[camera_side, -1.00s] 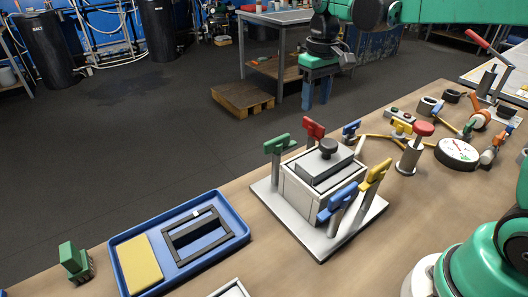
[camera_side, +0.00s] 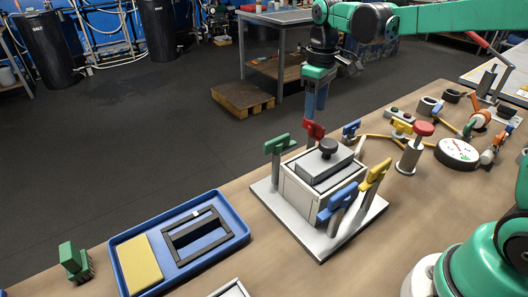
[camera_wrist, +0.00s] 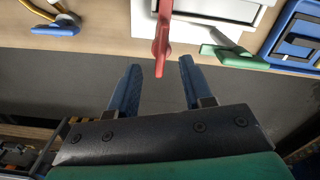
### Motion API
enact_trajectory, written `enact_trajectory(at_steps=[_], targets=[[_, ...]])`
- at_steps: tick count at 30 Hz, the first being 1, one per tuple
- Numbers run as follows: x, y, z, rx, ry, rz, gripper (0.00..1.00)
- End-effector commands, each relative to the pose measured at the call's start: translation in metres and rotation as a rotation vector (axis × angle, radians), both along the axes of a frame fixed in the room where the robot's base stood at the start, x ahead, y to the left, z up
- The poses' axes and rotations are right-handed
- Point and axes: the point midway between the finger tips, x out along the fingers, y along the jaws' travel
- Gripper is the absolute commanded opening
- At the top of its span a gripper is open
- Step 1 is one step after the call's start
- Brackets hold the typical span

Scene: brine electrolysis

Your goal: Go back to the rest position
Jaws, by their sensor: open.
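My gripper (camera_side: 315,114) hangs with its blue fingers pointing down, just above and behind the red toggle handle (camera_side: 314,131) in the side view. In the wrist view its fingers (camera_wrist: 159,64) are apart with nothing held between them. The red handle (camera_wrist: 162,45) reaches toward the gap between the fingertips; I cannot tell its exact distance from them. The white cell box (camera_side: 322,180) with a dark knob (camera_side: 328,146) on its lid stands on a pale base plate (camera_side: 318,246). Green (camera_side: 276,144), blue (camera_side: 337,201) and yellow (camera_side: 377,175) handles surround it.
A blue tray (camera_side: 239,232) holds a yellow pad (camera_side: 140,264) and a dark frame (camera_side: 196,238). A green block (camera_side: 72,257) stands left of it. A red-topped post (camera_side: 410,155), round gauge (camera_side: 458,152) and piping are at right. Air above the floor behind is clear.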

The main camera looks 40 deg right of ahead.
Motion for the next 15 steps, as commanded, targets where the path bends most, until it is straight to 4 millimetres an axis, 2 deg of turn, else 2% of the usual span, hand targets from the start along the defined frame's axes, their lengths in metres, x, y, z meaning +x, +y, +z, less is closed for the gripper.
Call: enact_trajectory(at_steps=[11, 15], targets=[[-0.007, -0.003, -0.039, -0.001, 0.0, 0.486, 0.45], [-0.008, -0.002, -0.039, -0.001, 0.0, 0.295, 0.45]])
